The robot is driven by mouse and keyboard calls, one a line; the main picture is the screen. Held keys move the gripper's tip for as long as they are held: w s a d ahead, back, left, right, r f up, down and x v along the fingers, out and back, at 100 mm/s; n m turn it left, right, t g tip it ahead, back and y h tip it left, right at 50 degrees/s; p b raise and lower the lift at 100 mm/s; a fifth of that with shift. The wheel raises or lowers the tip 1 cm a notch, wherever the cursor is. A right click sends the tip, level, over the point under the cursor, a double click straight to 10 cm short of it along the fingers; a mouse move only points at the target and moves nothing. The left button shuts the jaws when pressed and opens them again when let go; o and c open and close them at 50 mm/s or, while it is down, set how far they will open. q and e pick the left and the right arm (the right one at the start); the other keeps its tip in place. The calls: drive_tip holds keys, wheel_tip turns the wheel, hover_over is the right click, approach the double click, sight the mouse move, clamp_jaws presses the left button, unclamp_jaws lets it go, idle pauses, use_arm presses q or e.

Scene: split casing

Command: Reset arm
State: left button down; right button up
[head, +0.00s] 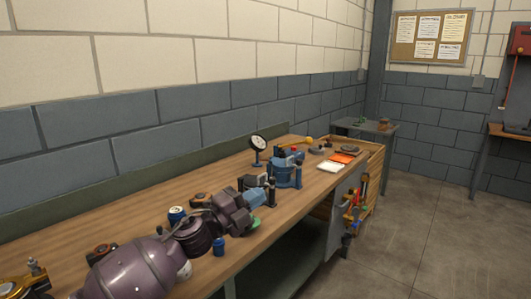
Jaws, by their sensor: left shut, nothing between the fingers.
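My left arm comes in from the lower left over the workbench (135,228). My left gripper (269,191) is at the far end of this arm, in front of a blue vise (287,172). Its fingers are small and dark against the vise; they are shut with nothing between them. The arm hides part of the bench top behind it. My right gripper is not in view. I cannot make out a split casing for certain.
A round dial gauge (258,143) stands behind the vise. A blue cylinder (218,246) stands near the bench's front edge. An orange item (343,157) and a white item (331,168) lie farther along. Tools (355,208) hang at the bench end. Floor at right is clear.

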use_arm(q)
drive_tip(key=s+a+f+n+t+y, duration=0.2)
drive_tip(key=s+a+f+n+y, duration=0.5)
drive_tip(key=f+n, duration=0.4)
drive_tip(key=s+a+f+n+t+y, duration=0.1)
drive_tip(key=s+a+f+n+y, duration=0.45)
drive_tip(key=a+f+n, duration=0.4)
drive_tip(key=s+a+f+n+g+y, duration=0.2)
drive_tip(key=s+f, duration=0.6)
drive_tip(key=s, duration=0.4)
drive_tip(key=s+a+f+n+g+y, duration=0.2)
drive_tip(key=s+a+f+n, duration=0.2)
drive_tip(key=s, duration=0.8)
wheel_tip(320, 180, down, 5)
drive_tip(key=a, duration=0.2)
drive_tip(key=shift+s+a+r+g, duration=0.2)
drive_tip(key=shift+s+a+g, duration=0.1)
drive_tip(key=shift+s, duration=0.05)
drive_tip(key=shift+n, duration=0.25)
